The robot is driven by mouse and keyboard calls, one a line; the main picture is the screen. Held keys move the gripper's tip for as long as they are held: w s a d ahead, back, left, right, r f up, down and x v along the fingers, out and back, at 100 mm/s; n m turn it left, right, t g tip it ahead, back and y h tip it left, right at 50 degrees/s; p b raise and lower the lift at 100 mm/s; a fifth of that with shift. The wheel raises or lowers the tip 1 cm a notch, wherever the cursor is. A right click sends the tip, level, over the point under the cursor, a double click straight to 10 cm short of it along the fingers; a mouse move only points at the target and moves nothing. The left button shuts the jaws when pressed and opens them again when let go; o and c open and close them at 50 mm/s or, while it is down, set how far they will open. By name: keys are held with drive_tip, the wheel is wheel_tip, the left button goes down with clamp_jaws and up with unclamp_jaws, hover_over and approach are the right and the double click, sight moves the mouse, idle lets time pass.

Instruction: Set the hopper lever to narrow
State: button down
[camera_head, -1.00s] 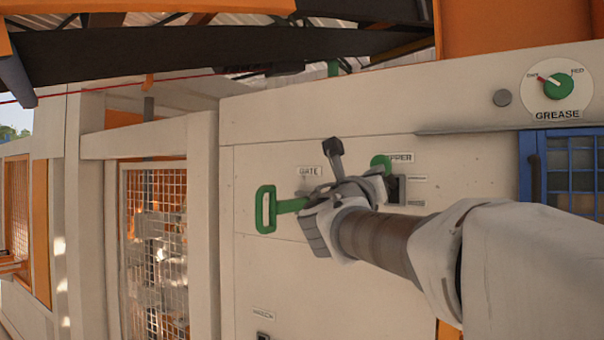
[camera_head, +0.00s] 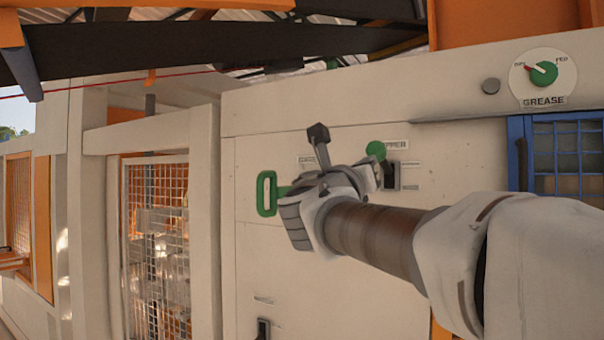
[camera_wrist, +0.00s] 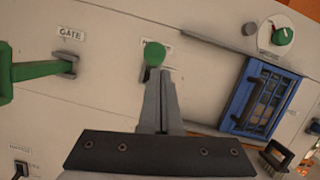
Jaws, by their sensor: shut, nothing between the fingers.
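The hopper lever shows as a round green knob (camera_head: 376,150) at the upper end of a dark slot plate (camera_head: 392,176) on the pale panel. The partly hidden label (camera_head: 397,145) above reads "…PPER". In the wrist view the green knob (camera_wrist: 155,54) sits just beyond the tips of my gripper (camera_wrist: 160,76). The fingers are together and empty, and cover most of the slot. I cannot tell whether they touch the knob. In the head view my gripper (camera_head: 371,178) is just left of the slot. Small position labels beside the slot are unreadable.
A green gate handle (camera_head: 267,193) sticks out left of my wrist; it also shows in the wrist view (camera_wrist: 32,71). A grease dial (camera_head: 543,73) and blue-framed window (camera_head: 518,160) are to the right. A ledge (camera_head: 460,116) runs above. Another lever (camera_wrist: 20,170) is lower left.

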drive_tip(key=s+a+r, duration=0.2)
drive_tip(key=s+a, duration=0.1)
drive_tip(key=s, duration=0.1)
drive_tip(key=shift+s+a, duration=0.15)
drive_tip(key=shift+s, duration=0.2)
drive_tip(key=s+d+f+m+g+y, duration=0.1)
drive_tip(key=s+d+f+m+g, duration=0.2)
drive_tip(key=f+m, duration=0.35)
drive_tip(key=s+d+f+m+g+y, duration=0.2)
drive_tip(key=s+d+f+m+g, duration=0.15)
drive_tip(key=f, duration=0.55)
drive_tip(key=s+d+f+m+g+y, duration=0.1)
drive_tip(key=s+d+f+m+g, duration=0.15)
drive_tip(key=f+m, duration=0.45)
drive_tip(key=s+a+f+m+g+y, duration=0.1)
drive_tip(key=s+a+f+m+y, duration=0.2)
drive_tip(key=s+f+m, duration=0.3)
drive_tip(key=s+a+f+m+g+y, duration=0.2)
drive_tip(key=s+a+f+m+y, duration=0.2)
drive_tip(key=f, duration=0.9)
drive_tip(key=s+a+m, duration=0.1)
drive_tip(key=s+m, duration=0.2)
drive_tip(key=m, duration=0.1)
drive_tip(key=shift+s+f+m+y, duration=0.2)
drive_tip(key=shift+f+m+y, duration=0.1)
drive_tip(key=shift+m, duration=0.1)
drive_tip(key=shift+r, duration=0.1)
